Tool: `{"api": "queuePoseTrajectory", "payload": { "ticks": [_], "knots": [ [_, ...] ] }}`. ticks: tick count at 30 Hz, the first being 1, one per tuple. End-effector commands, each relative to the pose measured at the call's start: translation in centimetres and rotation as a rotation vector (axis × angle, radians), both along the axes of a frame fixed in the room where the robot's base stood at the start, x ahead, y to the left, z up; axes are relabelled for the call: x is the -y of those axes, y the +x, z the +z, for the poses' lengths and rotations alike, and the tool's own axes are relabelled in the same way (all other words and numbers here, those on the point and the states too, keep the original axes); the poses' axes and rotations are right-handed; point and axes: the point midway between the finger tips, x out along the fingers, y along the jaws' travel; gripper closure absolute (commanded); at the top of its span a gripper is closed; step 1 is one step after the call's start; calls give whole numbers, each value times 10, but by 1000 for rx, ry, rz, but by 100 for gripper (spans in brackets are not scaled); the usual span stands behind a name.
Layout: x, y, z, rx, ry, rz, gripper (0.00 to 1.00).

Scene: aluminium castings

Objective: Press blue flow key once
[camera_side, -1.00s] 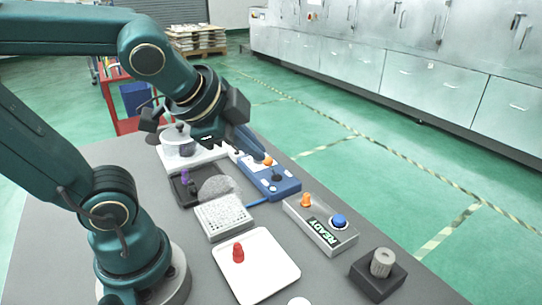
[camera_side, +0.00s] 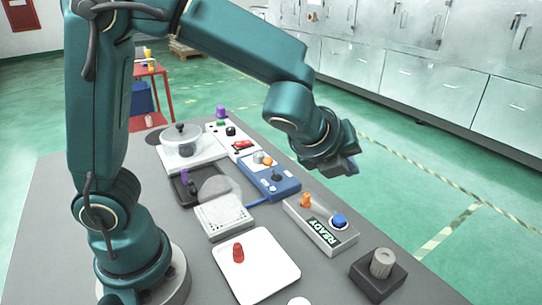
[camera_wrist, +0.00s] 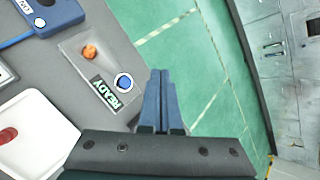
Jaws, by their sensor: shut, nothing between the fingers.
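The blue key (camera_side: 339,220) is a round button on a grey box (camera_side: 312,231) with an orange knob (camera_side: 306,199) and a READY display (camera_side: 321,232). The key also shows in the wrist view (camera_wrist: 124,82), left of my fingertips. My gripper (camera_side: 352,168) is above and behind the box in the side view, apart from it. In the wrist view my gripper (camera_wrist: 160,75) has its fingers together with nothing between them, and its tips overlie the green floor past the table edge.
A blue control box (camera_side: 270,180), a white tray with a red knob (camera_side: 262,272), a dark box with a grey knob (camera_side: 379,270) and a lidded pot (camera_side: 181,142) stand on the table. Open floor lies beyond the right edge.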

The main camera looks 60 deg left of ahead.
Motion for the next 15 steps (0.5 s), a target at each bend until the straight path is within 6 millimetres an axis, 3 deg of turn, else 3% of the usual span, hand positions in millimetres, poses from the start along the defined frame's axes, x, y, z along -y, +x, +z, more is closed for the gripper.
{"api": "queuePoseTrajectory", "payload": {
  "ticks": [8, 15],
  "knots": [
    [0, 0, -1, 0, -2, 3, 100],
    [0, -1, -22, -5, 3, 2, 100]
  ]
}}
